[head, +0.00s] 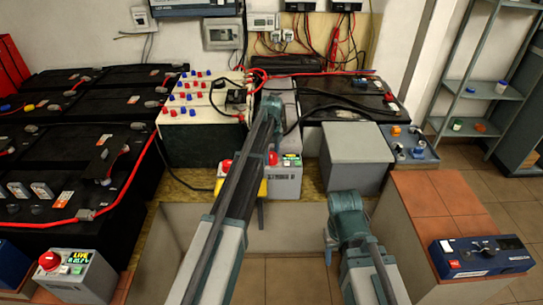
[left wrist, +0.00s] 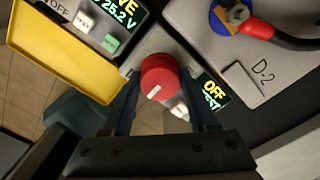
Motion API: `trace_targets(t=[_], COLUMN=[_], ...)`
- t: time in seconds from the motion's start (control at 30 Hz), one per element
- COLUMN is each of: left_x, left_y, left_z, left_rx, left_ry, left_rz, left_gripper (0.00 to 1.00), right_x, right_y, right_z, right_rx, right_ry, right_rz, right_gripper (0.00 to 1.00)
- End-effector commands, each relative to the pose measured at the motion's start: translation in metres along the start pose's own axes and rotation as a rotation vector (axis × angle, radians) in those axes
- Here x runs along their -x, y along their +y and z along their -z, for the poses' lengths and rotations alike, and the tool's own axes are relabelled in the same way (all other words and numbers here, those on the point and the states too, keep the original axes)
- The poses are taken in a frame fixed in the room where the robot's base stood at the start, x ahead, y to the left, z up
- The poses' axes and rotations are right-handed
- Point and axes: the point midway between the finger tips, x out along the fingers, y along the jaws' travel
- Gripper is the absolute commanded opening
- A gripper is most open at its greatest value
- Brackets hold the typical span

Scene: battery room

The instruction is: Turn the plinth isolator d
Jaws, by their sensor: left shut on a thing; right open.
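A round red isolator knob (left wrist: 160,77) with a white mark sits near the middle of the left wrist view. Beside it a small display (left wrist: 212,92) reads OFF. My left gripper (left wrist: 163,100) is shut on the knob, one finger on each side. In the head view the red knob (head: 272,158) shows in part beside my left arm, on a pale box (head: 287,181) with a lit display; the arm hides much of it and my left fingers.
A yellow flap (left wrist: 65,52) and another display (left wrist: 118,14) reading 25.2 V lie close left of the knob. A case marked D-2 (left wrist: 235,50) with a cabled terminal stands right. Another red knob (head: 225,165) shows left of my arm. Black batteries (head: 70,165) fill the left.

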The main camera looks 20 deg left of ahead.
Motion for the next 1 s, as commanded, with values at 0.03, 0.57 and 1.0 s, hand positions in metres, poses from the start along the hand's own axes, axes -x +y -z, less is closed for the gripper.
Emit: trace_targets(t=[0.03, 0.57, 1.0], left_x=[0.0000, 0.0000, 0.0000], left_y=[0.0000, 0.0000, 0.0000], left_z=[0.0000, 0.0000, 0.0001], left_rx=[-0.012, -0.050, -0.048], left_ry=[0.000, 0.000, 0.000], left_rz=[0.000, 0.000, 0.000], left_gripper=[0.04, 0.04, 0.90], right_x=[0.0000, 0.0000, 0.0000], right_y=[0.0000, 0.0000, 0.0000], right_z=[0.0000, 0.0000, 0.0000], right_rx=[0.000, 0.000, 0.000], right_ry=[0.000, 0.000, 0.000], right_rz=[0.000, 0.000, 0.000], right_gripper=[0.50, 0.50, 0.50])
